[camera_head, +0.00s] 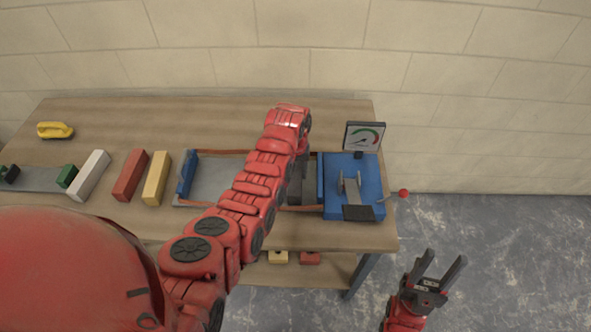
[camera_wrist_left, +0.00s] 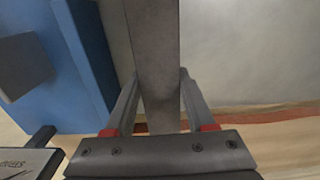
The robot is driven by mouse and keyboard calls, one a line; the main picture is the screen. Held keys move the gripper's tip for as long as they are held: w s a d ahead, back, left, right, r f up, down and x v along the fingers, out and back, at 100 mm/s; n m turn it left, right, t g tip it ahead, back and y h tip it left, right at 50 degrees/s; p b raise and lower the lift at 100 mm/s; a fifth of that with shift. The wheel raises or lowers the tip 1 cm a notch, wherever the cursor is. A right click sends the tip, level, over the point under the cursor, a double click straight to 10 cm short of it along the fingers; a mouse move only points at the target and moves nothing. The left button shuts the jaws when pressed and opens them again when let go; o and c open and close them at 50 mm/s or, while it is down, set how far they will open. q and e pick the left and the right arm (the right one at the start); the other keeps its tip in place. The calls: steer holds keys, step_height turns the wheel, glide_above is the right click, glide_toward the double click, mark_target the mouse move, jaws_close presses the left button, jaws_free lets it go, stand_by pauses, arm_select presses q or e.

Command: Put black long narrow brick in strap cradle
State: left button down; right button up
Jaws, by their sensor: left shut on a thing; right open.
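The black long narrow brick (camera_wrist_left: 156,45) shows in the left wrist view as a dark grey bar. My left gripper (camera_wrist_left: 157,82) is shut on it, one finger on each side. The strap cradle (camera_head: 216,176) has a grey floor, blue end walls and orange-brown straps along its sides. The brick is at the cradle's right end, beside the blue end wall (camera_wrist_left: 85,50) with a gap between. I cannot tell whether it touches the floor. In the head view my left arm hides most of the gripper and brick. My right gripper (camera_head: 445,262) is open and empty, off the table's right side.
A blue tensioning unit (camera_head: 338,200) with a lever and a gauge (camera_head: 364,137) stands right of the cradle. Yellow (camera_head: 156,178), red (camera_head: 130,175) and white (camera_head: 89,175) bricks lie to its left. A yellow-handled tool (camera_head: 55,130) lies at the back left.

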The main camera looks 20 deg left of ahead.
arm_select(q)
steer(key=shift+f, duration=0.45)
stand_by(0.5)
steer(key=shift+c, duration=0.8)
jaws_free()
steer(key=shift+b, duration=0.3)
